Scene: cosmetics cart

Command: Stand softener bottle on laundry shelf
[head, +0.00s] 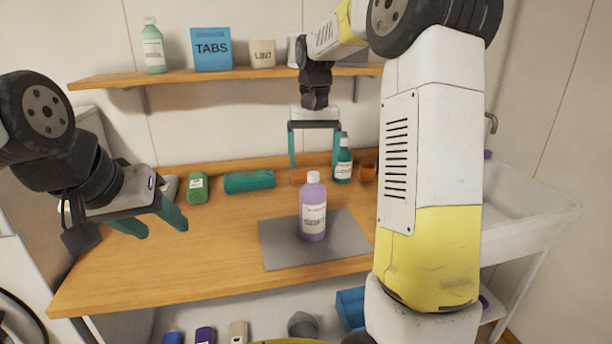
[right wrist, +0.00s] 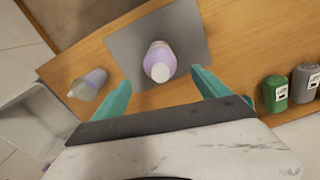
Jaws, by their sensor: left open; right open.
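A purple bottle (head: 313,212) with a white cap and a pale label stands upright on a grey mat (head: 280,255) on the wooden counter. Its label is too small to read surely. The wooden wall shelf (head: 120,80) runs above the back of the counter. My right gripper (head: 314,160) is open, with its fingers pointing down, above and behind the bottle in the head view. In the right wrist view the bottle (right wrist: 160,52) shows between the open fingers (right wrist: 161,80), apart from both. My left gripper (head: 160,225) is open and empty over the counter's left part.
On the shelf stand a green bottle (head: 153,48), a blue TABS box (head: 211,50) and a LINT container (head: 262,54). A teal bottle (head: 343,162), a teal roll (head: 249,182) and a green container (head: 197,188) are on the counter. A white sink (head: 520,200) is at right.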

